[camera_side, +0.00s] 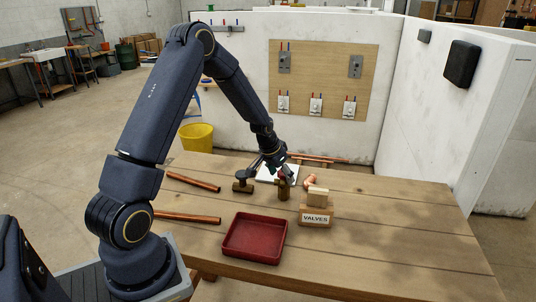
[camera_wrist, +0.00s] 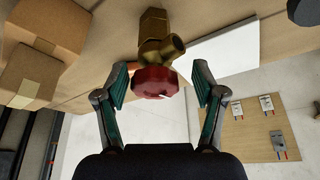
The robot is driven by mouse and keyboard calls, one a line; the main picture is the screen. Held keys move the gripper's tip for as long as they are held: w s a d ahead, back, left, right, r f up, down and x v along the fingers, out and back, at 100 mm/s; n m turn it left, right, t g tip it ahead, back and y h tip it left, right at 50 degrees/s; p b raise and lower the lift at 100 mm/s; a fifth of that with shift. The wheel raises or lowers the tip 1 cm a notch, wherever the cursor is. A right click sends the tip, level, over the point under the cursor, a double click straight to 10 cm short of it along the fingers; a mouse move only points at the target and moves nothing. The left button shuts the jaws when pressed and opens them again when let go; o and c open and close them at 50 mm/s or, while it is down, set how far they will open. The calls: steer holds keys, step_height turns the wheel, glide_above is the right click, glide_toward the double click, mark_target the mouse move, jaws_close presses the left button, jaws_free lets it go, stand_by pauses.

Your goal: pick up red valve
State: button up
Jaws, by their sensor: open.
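The red valve shows in the wrist view as a brass body (camera_wrist: 154,34) with a red round handle (camera_wrist: 155,82). My gripper (camera_wrist: 160,80) is open, with one finger on either side of the red handle; a gap shows on the right, while the left finger is very close to it. In the side view the brass body (camera_side: 284,191) stands upright on the table, and my gripper (camera_side: 279,172) is at its top, hiding the handle. A second brass valve (camera_side: 242,187) with a dark handle lies to the left, close to my gripper.
A white sheet (camera_side: 291,170) lies behind. A red tray (camera_side: 254,259) is at the front and copper pipes (camera_side: 188,217) at the left. The table's right side is clear.

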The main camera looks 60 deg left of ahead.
mark_target(285, 183)
steer(key=x, duration=0.5)
steer(key=shift+w+d, duration=0.15)
steer(key=shift+d, duration=0.05)
jaws_close()
stand_by(0.3)
